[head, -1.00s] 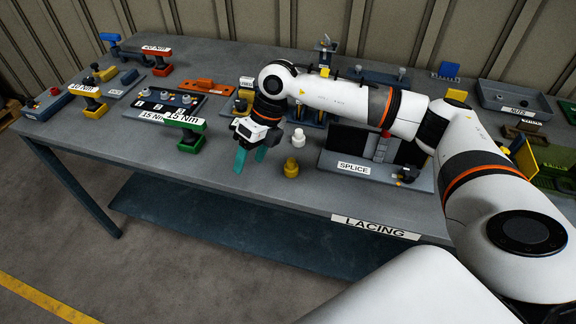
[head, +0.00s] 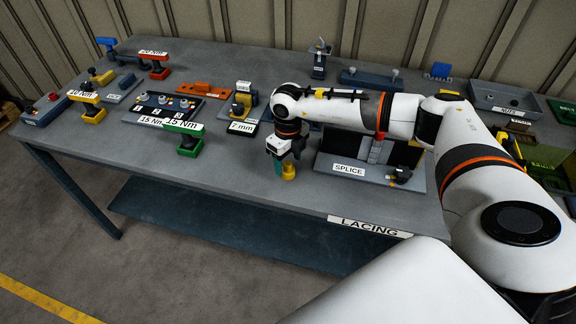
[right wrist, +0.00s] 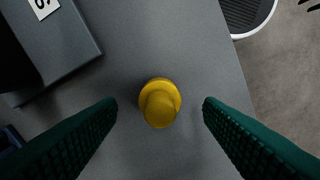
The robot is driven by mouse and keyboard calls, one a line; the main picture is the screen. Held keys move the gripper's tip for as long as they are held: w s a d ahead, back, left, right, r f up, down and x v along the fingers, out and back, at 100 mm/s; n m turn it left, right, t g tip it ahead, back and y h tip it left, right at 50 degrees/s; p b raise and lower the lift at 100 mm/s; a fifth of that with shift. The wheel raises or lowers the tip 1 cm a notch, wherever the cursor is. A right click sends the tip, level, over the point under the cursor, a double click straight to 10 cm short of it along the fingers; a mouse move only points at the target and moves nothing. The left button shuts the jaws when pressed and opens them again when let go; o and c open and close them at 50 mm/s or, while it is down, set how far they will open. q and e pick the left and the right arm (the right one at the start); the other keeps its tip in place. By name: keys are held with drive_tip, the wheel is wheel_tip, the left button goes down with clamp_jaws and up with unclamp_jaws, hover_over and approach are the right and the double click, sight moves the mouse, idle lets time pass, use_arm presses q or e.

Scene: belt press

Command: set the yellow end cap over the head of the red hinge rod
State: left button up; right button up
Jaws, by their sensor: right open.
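The yellow end cap (head: 289,173) stands upright on the table near its front edge, left of the splice station. In the right wrist view the yellow cap (right wrist: 160,103) sits centred between the two teal fingers, with clear space on both sides. My right gripper (head: 286,167) is open, pointing down over the cap, and grips nothing. A small red spot (head: 380,135) shows on the splice station (head: 352,170); it may be the red hinge rod, but it is too small to tell. My left gripper is out of view.
A green-handled tool (head: 185,128) and a 7 mm block (head: 242,127) stand left of my gripper. A dark block (right wrist: 50,45) lies near the cap in the wrist view. The front left tabletop is clear.

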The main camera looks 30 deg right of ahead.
drive_tip(key=shift+f, duration=1.2)
drive_tip(key=c, duration=1.1)
drive_tip(key=shift+r, duration=0.2)
